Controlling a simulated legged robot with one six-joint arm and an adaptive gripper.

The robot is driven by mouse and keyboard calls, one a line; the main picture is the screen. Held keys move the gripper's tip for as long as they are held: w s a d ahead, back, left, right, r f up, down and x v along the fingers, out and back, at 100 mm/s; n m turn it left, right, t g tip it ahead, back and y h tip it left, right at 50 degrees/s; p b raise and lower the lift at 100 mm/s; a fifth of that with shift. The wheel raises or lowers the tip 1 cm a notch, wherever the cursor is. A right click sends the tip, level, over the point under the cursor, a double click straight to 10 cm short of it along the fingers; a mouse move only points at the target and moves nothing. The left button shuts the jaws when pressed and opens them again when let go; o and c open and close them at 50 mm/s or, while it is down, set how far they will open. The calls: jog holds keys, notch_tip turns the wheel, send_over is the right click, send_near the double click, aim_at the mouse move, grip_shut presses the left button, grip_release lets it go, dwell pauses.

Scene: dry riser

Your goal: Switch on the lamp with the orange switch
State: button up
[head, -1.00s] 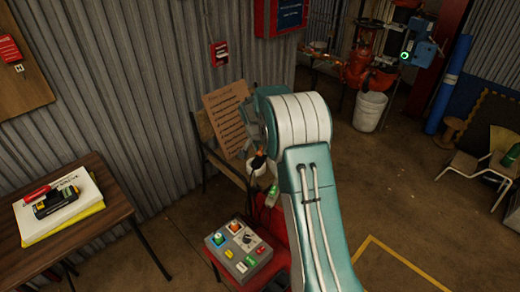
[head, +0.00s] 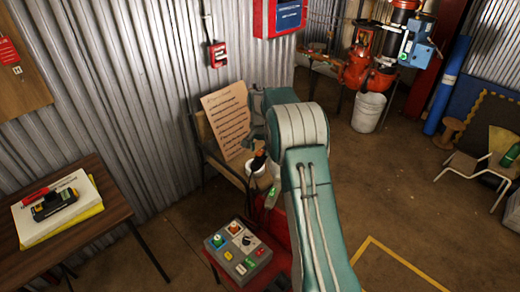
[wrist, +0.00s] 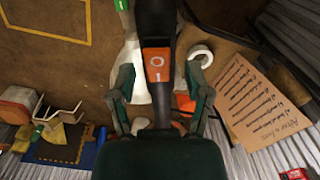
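The black lamp body (wrist: 155,20) runs down the middle of the wrist view, with its orange switch (wrist: 157,65) marked O and I facing the camera. My gripper (wrist: 160,80) has its two teal fingers on either side of the body, with narrow gaps beside it, so it looks open. The switch lies between the fingertips in the picture; contact with it is not clear. In the head view a small black and orange shape (head: 258,160) shows beside my arm over the chair, partly hidden. The lamp's light-giving end is not clearly seen.
A wooden chair (head: 205,135) holds a written cardboard sheet (head: 228,120); a white tape roll (wrist: 201,55) lies near the fingers. A grey button box (head: 240,252) stands in front on a red support. A table (head: 20,235) is at left. Open floor (head: 400,210) lies right.

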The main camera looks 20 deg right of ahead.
aim_at(260, 151)
jog(key=shift+r, duration=0.1)
notch_tip(260, 151, up, 12)
dwell(0.6)
